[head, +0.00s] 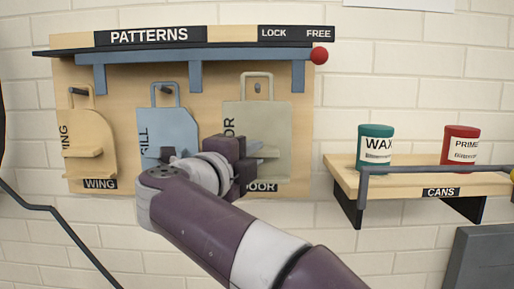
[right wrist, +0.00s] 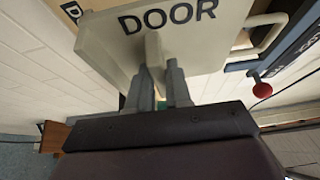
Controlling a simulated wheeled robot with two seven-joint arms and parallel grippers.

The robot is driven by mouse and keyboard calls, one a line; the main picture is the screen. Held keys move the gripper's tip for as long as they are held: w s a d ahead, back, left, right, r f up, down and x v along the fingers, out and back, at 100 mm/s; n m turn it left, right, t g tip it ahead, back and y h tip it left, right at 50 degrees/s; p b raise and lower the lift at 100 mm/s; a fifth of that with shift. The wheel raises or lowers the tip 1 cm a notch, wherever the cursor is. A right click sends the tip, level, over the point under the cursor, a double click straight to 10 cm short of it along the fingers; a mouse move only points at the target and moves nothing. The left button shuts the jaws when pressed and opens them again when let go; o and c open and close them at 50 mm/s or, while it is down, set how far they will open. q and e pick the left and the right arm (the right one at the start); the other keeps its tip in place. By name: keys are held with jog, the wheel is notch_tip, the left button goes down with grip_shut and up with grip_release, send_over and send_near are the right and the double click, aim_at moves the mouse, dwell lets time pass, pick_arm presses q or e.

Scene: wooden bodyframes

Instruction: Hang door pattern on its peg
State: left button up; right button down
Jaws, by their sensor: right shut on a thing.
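The door pattern (head: 277,115) is a pale grey-green panel with a loop handle on top, upright at the right end of the patterns board (head: 215,115). Its peg (head: 257,87) shows inside the loop; I cannot tell whether the loop rests on it. My right gripper (head: 256,151) is in front of the panel's lower part. In the right wrist view, its fingers (right wrist: 162,85) are shut on a raised grip on the face of the door pattern (right wrist: 115,45), below the word DOOR. The gripper hides part of the panel and its label. My left gripper is out of view.
The grille pattern (head: 178,125) and wing pattern (head: 90,135) hang to the left. A dark bar with a red knob (head: 319,55) runs above the pegs. The cans shelf (head: 345,177), with wax (head: 376,132) and primer (head: 462,132) cans, is at the right.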

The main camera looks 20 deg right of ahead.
jog(key=shift+w, duration=0.15)
jog(key=shift+w+d+p, duration=0.2)
jog(key=shift+w+p, duration=0.2)
jog(key=shift+w, duration=0.3)
jog(key=shift+w+d+p, duration=0.25)
jog(key=shift+w+p, duration=0.1)
jog(key=shift+w, duration=0.3)
jog(key=shift+w+d+p, duration=0.2)
jog(key=shift+w+p, duration=0.2)
jog(key=shift+w, duration=0.3)
jog(key=shift+f+b, duration=0.6)
jog(key=shift+f, duration=0.05)
dwell(0.4)
dwell(1.0)
jog(key=c, duration=1)
grip_release()
jog(key=shift+o, duration=0.2)
